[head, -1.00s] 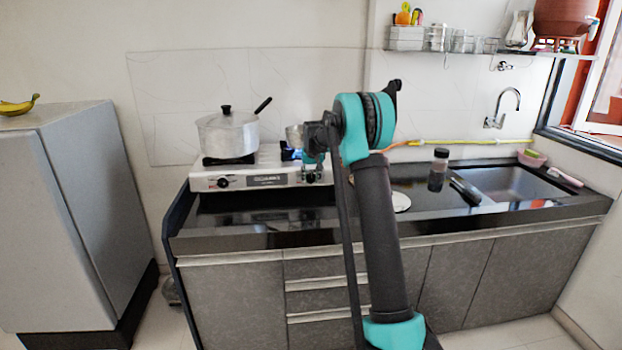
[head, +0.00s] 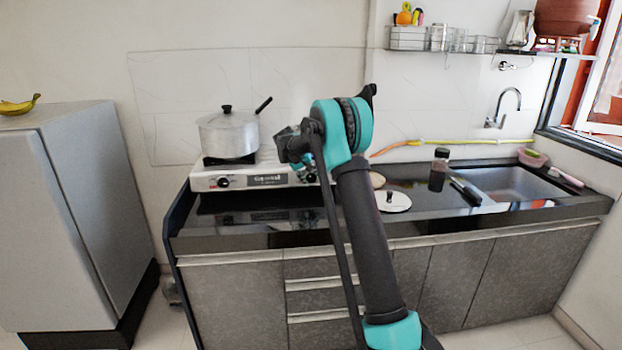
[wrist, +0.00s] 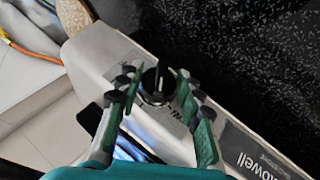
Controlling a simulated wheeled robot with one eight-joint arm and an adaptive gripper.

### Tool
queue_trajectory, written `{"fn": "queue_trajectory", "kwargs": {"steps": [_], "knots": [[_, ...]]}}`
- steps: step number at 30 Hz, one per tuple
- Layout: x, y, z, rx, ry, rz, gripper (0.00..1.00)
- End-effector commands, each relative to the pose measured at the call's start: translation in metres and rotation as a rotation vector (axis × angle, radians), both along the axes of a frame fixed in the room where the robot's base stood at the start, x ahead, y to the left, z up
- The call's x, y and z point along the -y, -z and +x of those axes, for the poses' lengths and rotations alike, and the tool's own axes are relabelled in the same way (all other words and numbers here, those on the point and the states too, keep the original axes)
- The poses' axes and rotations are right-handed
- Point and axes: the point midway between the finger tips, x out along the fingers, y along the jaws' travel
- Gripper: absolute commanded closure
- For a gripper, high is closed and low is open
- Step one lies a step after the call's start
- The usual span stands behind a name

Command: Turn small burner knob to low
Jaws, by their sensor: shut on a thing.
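The white two-burner stove (head: 205,184) stands on the left of the black counter, with one black knob (head: 223,182) at its left front. In the head view my gripper (head: 308,172) is at the right end of the stove front, mostly behind my arm. The knob's pointer setting cannot be read clearly.
A lidded metal pot (head: 228,135) stands on the left burner, its handle pointing right. A bluish glow (wrist: 130,150) shows below the fingers in the wrist view. A white lid (head: 393,201), a dark bottle (head: 438,170) and the sink (head: 510,184) lie to the right.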

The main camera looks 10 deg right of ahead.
Motion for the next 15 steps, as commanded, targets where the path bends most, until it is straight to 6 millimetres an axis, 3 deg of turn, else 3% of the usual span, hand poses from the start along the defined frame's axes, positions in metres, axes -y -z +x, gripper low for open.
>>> {"fn": "queue_trajectory", "kwargs": {"steps": [15], "knots": [[-0.0051, 0.0037, -0.0004, 0.001, -0.099, -0.458, 0.93]]}}
